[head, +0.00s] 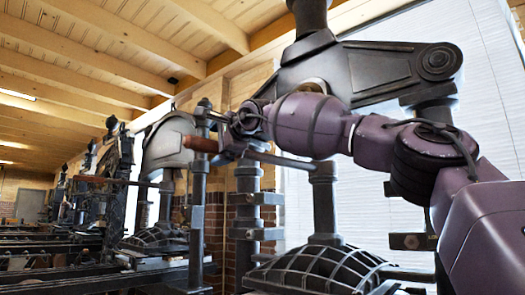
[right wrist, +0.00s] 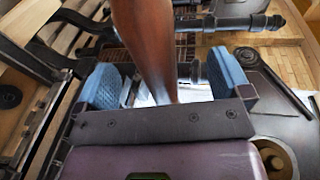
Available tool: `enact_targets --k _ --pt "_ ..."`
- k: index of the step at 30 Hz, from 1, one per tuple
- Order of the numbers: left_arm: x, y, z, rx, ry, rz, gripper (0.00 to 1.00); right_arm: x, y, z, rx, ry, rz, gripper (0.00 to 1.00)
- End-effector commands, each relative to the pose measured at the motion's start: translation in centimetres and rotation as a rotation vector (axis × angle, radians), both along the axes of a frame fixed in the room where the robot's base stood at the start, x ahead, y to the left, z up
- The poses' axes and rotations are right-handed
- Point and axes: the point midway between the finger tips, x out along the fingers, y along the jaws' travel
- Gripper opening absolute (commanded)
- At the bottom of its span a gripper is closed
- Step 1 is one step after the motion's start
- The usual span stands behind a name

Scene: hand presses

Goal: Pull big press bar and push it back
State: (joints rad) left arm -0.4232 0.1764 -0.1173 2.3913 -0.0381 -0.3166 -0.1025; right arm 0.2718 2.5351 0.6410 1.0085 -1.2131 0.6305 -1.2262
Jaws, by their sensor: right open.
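The big press (head: 400,75) is the near, dark metal one, and its bar ends in a brown wooden handle (head: 200,144). My right gripper (head: 222,153) is at this handle, seen small and partly hidden in the head view. In the right wrist view the wooden handle (right wrist: 143,40) runs between the two blue finger pads of my open right gripper (right wrist: 166,82), with visible gaps on both sides. The fingers are not closed on it. My left gripper is in neither view.
Dark upright posts (head: 248,205) and a ribbed metal base (head: 315,268) of the press stand below my right arm. A second press (head: 168,145) with its own bar stands behind on the left, and more presses recede beyond it.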

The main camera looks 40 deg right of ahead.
Motion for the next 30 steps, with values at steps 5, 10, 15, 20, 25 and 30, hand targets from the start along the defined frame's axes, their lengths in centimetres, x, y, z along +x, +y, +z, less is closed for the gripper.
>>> enact_targets --k 5,10,15,20,25,30 --pt "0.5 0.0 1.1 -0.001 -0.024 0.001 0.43 -1.8 0.0 0.8 0.001 -0.006 0.000 0.96" --pt "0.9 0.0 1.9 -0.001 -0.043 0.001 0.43 -3.1 0.1 1.0 0.001 -0.005 0.001 0.96" --pt "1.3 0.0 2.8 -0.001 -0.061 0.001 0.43 -4.5 0.2 1.3 -0.001 -0.005 0.000 0.96" --pt "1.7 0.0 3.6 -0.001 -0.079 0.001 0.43 -5.7 0.2 1.6 0.001 -0.005 0.001 0.96" --pt "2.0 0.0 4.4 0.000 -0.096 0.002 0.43 -6.9 0.3 1.7 0.001 -0.004 0.001 0.96" --pt "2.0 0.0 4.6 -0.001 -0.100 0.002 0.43 -7.1 0.3 1.5 0.002 0.000 0.000 0.96"
